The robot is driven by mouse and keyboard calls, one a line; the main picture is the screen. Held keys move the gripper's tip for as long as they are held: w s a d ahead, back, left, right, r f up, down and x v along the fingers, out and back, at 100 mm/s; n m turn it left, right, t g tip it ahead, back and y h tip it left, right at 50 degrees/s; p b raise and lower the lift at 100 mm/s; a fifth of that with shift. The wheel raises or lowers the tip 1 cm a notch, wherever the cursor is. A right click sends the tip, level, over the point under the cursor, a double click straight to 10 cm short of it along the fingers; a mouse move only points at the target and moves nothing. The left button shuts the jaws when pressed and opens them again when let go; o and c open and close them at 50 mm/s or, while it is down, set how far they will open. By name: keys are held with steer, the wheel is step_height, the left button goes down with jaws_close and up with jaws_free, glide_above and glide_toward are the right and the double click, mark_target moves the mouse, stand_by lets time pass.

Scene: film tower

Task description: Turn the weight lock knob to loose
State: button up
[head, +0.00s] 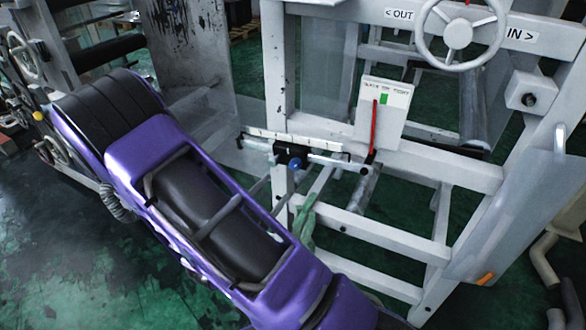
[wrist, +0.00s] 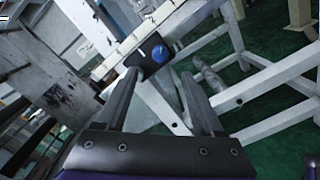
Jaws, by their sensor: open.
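The weight lock knob (head: 295,163) is a small blue knob on a dark sliding block (head: 284,155), which sits on a rail under a pale scale bar (head: 290,139). In the wrist view the blue knob (wrist: 161,53) shows on the block's dark face, beyond the fingertips and roughly between them. I cannot read its lock position. My gripper (wrist: 159,78) is open and empty, with a finger on each side of the picture's middle. It appears apart from the knob.
A red pointer (head: 374,126) stands before a white card (head: 392,100) with a green patch. A white handwheel (head: 458,34) is between OUT and IN labels. White frame beams (head: 430,165) surround the rail. A green cloth-like item (head: 307,222) hangs below it.

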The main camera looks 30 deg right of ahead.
mark_target(294, 166)
steer(key=x, duration=1)
steer(key=shift+d, duration=0.2)
jaws_close()
